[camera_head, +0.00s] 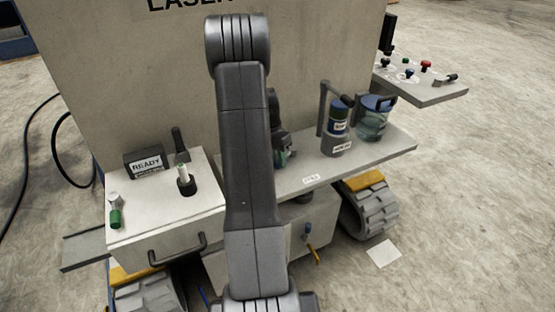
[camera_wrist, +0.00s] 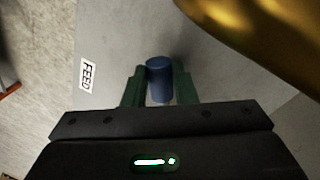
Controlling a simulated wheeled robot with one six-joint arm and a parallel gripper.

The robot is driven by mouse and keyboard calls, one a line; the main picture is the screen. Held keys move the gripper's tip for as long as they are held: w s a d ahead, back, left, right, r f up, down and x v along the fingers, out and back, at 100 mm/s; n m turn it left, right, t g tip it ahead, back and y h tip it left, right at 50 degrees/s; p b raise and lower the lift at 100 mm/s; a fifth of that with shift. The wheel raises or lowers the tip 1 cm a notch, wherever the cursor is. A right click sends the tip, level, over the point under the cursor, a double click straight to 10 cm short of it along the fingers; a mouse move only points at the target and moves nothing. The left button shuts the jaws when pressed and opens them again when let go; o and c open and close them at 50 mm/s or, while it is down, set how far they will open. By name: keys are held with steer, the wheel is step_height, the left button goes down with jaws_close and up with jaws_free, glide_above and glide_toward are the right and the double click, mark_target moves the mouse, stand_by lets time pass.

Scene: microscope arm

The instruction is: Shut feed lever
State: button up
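The feed lever shows in the wrist view as a blue cylindrical grip (camera_wrist: 159,78) standing out from a light grey surface. My gripper (camera_wrist: 160,88) has its two green fingers on either side of this grip, and their tips appear to touch it. A "FEED" label (camera_wrist: 88,76) is on the grey surface to the left. In the head view my arm hides most of the lever. My gripper (camera_head: 284,156) shows only partly beside the arm, low at the shelf, left of the small label (camera_head: 311,179).
A labelled bottle (camera_head: 337,132) and a blue-lidded jar (camera_head: 372,122) stand on the shelf (camera_head: 396,148) right of my gripper. The bench with a READY sign (camera_head: 146,164) is left. A gold, blurred object (camera_wrist: 265,30) is close at the wrist view's upper right.

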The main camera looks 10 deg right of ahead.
steer(key=o, duration=0.4)
steer(key=shift+r, duration=0.1)
step_height(320, 180, up, 14)
steer(key=w+a, duration=0.1)
steer(key=a, duration=0.1)
steer(key=shift+w+f, duration=0.25)
steer(key=shift+w, duration=0.15)
steer(key=shift+f, duration=0.15)
steer(key=f, duration=0.4)
steer(key=s+d+f, duration=0.1)
steer(key=f, duration=0.4)
steer(key=s+d+f, duration=0.1)
steer(key=f, duration=0.3)
steer(key=shift+f, duration=0.2)
steer(key=shift+w+r, duration=0.1)
